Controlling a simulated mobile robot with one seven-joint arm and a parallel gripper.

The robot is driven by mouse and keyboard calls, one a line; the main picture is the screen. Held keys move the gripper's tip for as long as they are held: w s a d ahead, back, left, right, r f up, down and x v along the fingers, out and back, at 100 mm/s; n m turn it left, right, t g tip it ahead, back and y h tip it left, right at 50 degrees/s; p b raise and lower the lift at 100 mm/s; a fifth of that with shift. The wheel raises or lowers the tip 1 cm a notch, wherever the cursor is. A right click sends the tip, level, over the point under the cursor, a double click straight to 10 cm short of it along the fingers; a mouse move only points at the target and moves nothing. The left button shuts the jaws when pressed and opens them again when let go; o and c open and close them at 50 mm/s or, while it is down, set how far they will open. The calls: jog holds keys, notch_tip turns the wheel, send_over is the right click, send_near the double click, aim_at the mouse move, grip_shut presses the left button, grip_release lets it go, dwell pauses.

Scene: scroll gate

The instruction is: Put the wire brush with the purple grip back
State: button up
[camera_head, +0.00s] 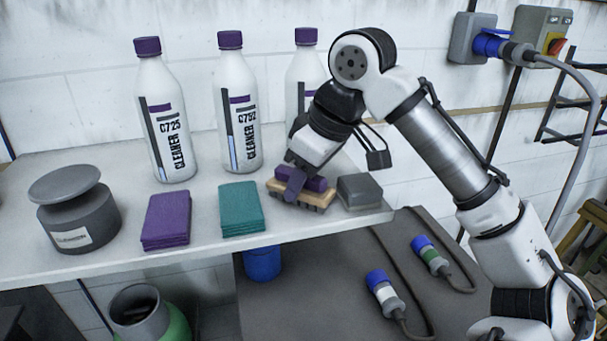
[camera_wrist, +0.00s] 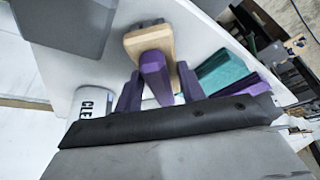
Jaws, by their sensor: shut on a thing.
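The wire brush has a pale wooden block (camera_head: 319,199), a purple grip on top and dark bristles below. It is at the front of the shelf (camera_head: 100,185), between the teal pads and a grey block. My gripper (camera_head: 297,181) reaches down from above, shut on the purple grip. In the wrist view the purple grip (camera_wrist: 153,72) stands between my two purple fingers (camera_wrist: 158,90), with the wooden block (camera_wrist: 150,38) beyond. The bristles are at or just above the shelf; I cannot tell if they touch.
Teal pads (camera_head: 241,208) and purple pads (camera_head: 167,218) lie left of the brush; a grey block (camera_head: 359,191) is close on its right. White cleaner bottles (camera_head: 165,120) stand behind, one partly hidden by my arm. A grey round tin (camera_head: 78,218) stands far left.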

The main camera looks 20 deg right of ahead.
jog(key=o, duration=0.5)
jog(key=shift+f, duration=0.15)
jog(key=o, duration=0.4)
jog(key=shift+o, duration=0.2)
jog(key=b+v, duration=0.2)
jog(key=v, duration=1)
jog(key=shift+r, duration=0.2)
